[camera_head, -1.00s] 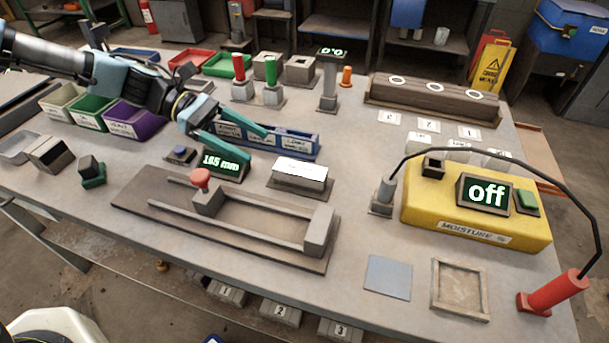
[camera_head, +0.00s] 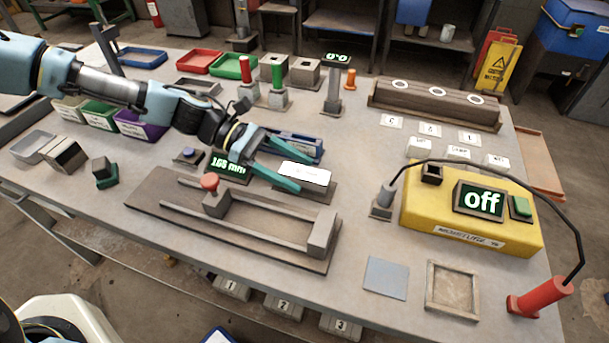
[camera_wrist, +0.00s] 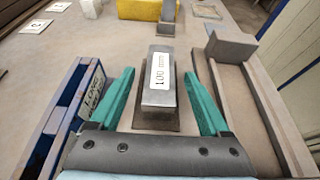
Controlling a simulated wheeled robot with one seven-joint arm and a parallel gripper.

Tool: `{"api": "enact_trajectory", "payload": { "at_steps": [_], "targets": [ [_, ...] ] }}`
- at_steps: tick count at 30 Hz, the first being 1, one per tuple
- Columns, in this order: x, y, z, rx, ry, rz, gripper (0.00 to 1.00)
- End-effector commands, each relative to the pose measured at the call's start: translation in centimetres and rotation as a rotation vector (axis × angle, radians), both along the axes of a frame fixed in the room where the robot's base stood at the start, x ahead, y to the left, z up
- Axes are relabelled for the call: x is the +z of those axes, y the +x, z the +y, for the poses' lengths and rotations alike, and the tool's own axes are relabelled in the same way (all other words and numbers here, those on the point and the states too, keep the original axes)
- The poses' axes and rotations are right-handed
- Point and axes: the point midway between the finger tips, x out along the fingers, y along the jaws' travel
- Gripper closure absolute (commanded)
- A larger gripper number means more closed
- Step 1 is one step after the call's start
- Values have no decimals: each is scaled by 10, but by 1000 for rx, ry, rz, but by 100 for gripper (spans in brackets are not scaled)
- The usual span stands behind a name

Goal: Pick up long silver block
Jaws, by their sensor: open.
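A long silver block (camera_wrist: 158,92) with a white label reading "100 mm" lies on a flat dark base plate (camera_wrist: 158,123) in the wrist view. In the head view the silver block (camera_head: 300,175) shows a bright white top. My gripper (camera_head: 309,168) is open and empty, with its teal fingers reaching over the block area. In the wrist view my gripper (camera_wrist: 160,72) has one finger on each side of the block, with gaps on both sides. I cannot tell the fingertips' exact height above the base plate.
A blue bin (camera_wrist: 62,112) with a "LONG" label stands close to the left finger in the wrist view. A railed fixture (camera_head: 235,222) with a red knob lies nearby. The yellow moisture device (camera_head: 470,225) stands to the right.

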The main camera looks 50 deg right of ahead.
Motion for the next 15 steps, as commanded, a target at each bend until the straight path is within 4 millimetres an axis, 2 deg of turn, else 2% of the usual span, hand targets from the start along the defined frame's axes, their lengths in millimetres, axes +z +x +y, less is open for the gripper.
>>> {"api": "enact_trajectory", "payload": {
  "at_steps": [2,15],
  "targets": [
    [0,0,0,0,0,0,22],
    [0,1,0,0,0,0,72]
  ]
}}
